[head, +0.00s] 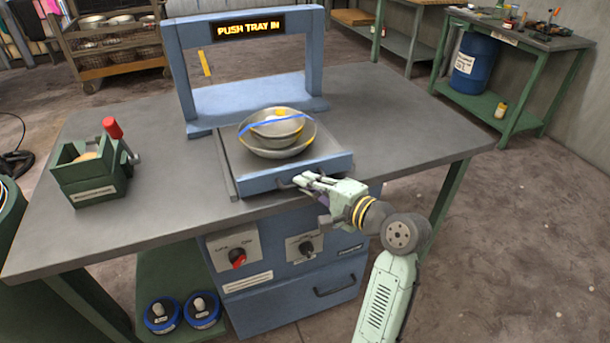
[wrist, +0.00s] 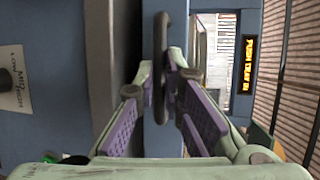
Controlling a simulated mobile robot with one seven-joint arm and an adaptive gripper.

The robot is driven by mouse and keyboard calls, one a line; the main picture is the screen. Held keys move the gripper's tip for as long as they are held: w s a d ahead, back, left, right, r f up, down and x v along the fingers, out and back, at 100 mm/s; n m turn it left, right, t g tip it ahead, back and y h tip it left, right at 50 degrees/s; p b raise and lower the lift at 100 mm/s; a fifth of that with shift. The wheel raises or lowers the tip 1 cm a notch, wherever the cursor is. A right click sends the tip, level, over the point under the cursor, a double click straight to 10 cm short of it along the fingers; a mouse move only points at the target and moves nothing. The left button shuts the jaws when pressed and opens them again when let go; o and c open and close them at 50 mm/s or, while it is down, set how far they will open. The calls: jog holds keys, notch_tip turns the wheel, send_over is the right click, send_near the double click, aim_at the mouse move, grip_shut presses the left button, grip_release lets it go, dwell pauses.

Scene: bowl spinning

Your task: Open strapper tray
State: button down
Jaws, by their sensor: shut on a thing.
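The strapper tray (head: 262,184) is a blue-fronted drawer with a grey top, pulled out toward me from under the blue strapper frame (head: 178,75). Stacked metal bowls (head: 278,152) with a blue strap across them stand on the tray. My gripper (head: 303,182) is at the tray's front, shut on the dark tray handle (head: 285,185). In the wrist view, the handle (wrist: 161,60) stands upright between my two purple-padded fingers. A lit sign (head: 248,27) on the frame reads "PUSH TRAY IN". It also shows in the wrist view (wrist: 248,64).
A green box with a red-knobbed lever (head: 90,170) stands at the left of the grey table (head: 400,115). Below the tray is a blue cabinet with a red switch (head: 238,258) and a lower drawer handle (head: 334,286). The table's right side is clear.

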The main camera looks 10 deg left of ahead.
dwell(0.3)
jog(key=c, duration=1.7)
grip_release()
jog(key=shift+s+d, duration=0.1)
jog(key=shift+d, duration=0.05)
jog(key=v, duration=1.1)
jog(key=shift+s+d+r, duration=0.1)
jog(key=shift+s+d, duration=0.1)
jog(key=shift+d, duration=0.15)
